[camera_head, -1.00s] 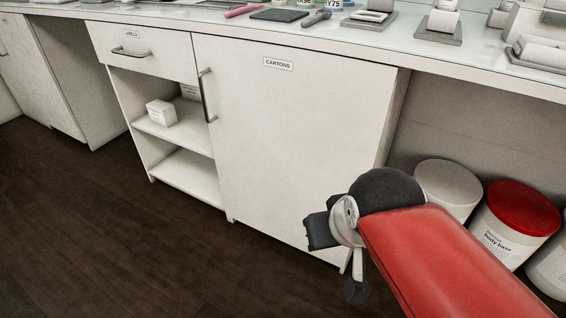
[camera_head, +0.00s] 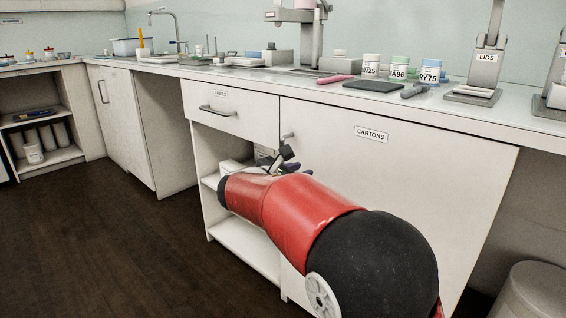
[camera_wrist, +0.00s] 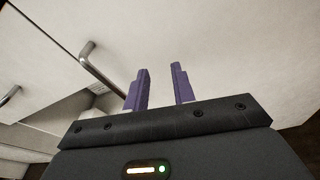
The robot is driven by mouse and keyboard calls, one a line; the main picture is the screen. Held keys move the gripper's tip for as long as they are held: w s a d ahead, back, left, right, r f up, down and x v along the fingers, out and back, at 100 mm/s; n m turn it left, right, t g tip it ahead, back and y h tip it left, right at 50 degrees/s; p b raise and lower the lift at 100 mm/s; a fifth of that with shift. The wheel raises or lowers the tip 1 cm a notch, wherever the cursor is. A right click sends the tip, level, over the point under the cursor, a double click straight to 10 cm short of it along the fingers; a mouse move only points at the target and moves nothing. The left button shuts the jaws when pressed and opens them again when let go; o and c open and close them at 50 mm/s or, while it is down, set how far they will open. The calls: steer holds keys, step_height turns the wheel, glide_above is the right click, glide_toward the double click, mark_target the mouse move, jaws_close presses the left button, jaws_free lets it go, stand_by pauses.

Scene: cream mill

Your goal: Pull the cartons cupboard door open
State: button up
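The cartons cupboard door (camera_head: 450,180) is a white panel with a CARTONS label (camera_head: 370,134), and it looks shut. Its metal bar handle (camera_head: 288,135) is on the door's left edge, with most of it hidden by my arm in the head view. In the wrist view the handle (camera_wrist: 98,66) is to the left of my fingers, apart from them. My gripper (camera_wrist: 159,88) has two purple fingers spread with nothing between them, facing the white door surface (camera_wrist: 210,40). In the head view my gripper (camera_head: 288,165) is partly hidden by my red arm.
A LABELS drawer (camera_head: 235,115) with its own handle sits left of the door, above open shelves (camera_head: 245,240). The counter above carries small jars (camera_head: 398,68), a dark pad (camera_head: 373,86) and a LIDS stand (camera_head: 487,60). A bin (camera_head: 535,290) stands at lower right. Dark floor is clear at left.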

steer(key=w+a+n+t, duration=0.3)
steer(key=a+n, duration=0.1)
steer(key=a, duration=0.4)
steer(key=shift+y, duration=0.3)
steer(key=x, duration=0.7)
steer(key=shift+w+f, duration=0.35)
steer(key=shift+w, duration=0.1)
jaws_close()
